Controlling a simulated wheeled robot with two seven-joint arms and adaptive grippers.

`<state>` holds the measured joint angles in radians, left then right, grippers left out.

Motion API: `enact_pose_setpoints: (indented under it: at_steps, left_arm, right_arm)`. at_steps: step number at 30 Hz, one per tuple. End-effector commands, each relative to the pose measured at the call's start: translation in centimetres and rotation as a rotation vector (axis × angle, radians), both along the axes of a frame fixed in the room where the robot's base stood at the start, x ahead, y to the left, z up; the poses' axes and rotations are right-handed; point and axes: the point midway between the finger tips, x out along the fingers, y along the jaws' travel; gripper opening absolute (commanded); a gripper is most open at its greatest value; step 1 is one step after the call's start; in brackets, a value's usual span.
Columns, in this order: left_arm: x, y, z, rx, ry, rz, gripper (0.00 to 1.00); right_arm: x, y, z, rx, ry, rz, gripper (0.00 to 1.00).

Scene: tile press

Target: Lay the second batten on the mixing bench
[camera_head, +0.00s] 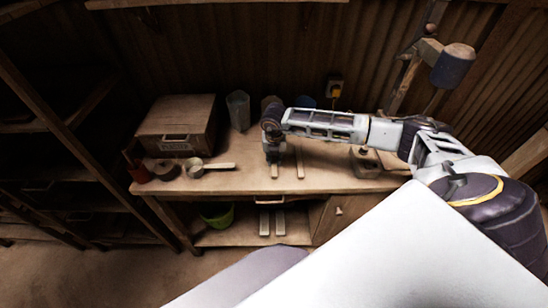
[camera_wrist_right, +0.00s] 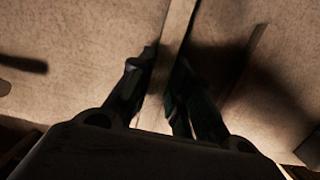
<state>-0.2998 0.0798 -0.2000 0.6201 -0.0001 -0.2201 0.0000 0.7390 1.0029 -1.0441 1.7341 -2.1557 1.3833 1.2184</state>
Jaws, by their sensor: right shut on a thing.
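My right gripper (camera_head: 272,152) reaches down over the middle of the mixing bench (camera_head: 335,182). It is shut on a pale wooden batten (camera_head: 274,171), whose front end sticks out toward the bench's front edge. In the right wrist view the batten (camera_wrist_right: 176,30) runs between the two dark fingers (camera_wrist_right: 160,82). I cannot tell whether it touches the bench top or hangs just above it. Another batten (camera_head: 299,162) lies on the bench to the right, roughly parallel and apart; it also shows in the right wrist view (camera_wrist_right: 245,65). My left gripper is out of view.
Two more pale strips (camera_head: 264,222) and a green bucket (camera_head: 217,215) are on the lower shelf.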

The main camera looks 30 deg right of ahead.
Motion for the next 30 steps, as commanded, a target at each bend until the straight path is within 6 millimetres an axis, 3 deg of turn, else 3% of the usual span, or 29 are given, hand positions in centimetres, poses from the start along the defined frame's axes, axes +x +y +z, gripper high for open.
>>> enact_pose_setpoints:
  at_steps: [11,12,17,30]
  left_arm:
    - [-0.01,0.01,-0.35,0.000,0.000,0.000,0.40]
    - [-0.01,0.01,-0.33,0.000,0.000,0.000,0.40]
    - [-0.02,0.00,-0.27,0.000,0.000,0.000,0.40]
    - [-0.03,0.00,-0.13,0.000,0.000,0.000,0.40]
  right_arm:
    - [0.00,0.02,-0.34,0.000,0.000,0.000,0.00]
    - [-0.01,0.03,-0.33,0.000,0.000,0.001,0.22]
    - [-0.01,0.02,-0.27,0.000,0.000,0.001,0.41]
    - [0.00,0.01,-0.10,0.000,0.000,0.000,0.41]
